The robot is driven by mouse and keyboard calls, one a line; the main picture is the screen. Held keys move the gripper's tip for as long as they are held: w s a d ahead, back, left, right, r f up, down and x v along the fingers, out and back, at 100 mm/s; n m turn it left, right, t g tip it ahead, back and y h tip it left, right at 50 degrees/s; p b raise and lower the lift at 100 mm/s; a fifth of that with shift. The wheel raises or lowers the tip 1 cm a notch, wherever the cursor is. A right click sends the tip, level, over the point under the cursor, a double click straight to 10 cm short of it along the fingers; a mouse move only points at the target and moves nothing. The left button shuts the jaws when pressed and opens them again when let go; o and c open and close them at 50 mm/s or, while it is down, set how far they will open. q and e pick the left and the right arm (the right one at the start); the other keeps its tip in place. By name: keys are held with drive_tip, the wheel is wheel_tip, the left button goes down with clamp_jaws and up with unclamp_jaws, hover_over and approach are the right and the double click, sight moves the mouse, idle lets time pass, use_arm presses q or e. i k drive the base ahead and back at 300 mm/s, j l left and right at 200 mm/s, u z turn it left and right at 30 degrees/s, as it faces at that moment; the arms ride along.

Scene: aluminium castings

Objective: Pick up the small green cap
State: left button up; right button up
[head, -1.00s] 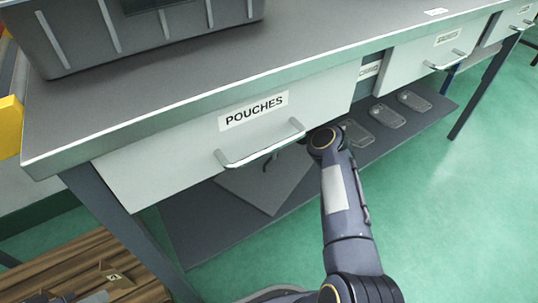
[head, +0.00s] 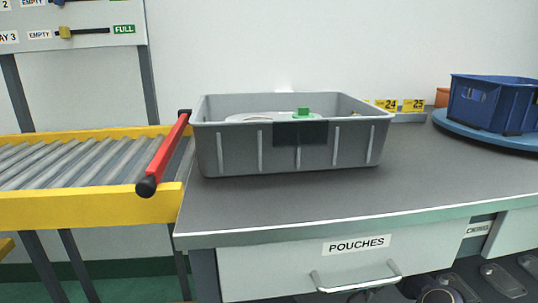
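The small green cap (head: 302,112) shows just above the front rim of a grey bin (head: 230,150) on the workbench. Its lower part is hidden behind the bin's front wall and dark label plate. A pale, rounded item (head: 255,117) lies beside it in the bin, mostly hidden. My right gripper (head: 366,295) is at the bottom edge, low by the drawer handle and far below the bin. It is mostly cut off and hidden, so its fingers cannot be made out. My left gripper is out of view.
The bench top (head: 420,175) is clear right of the bin. A blue crate (head: 492,106) stands on a blue round stand (head: 470,131). A red bar (head: 163,155) crosses the end of the roller conveyor (head: 70,165) at left. The POUCHES drawer (head: 290,268) is below the bench top.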

sight(303, 112)
drive_tip(key=k, duration=1.3)
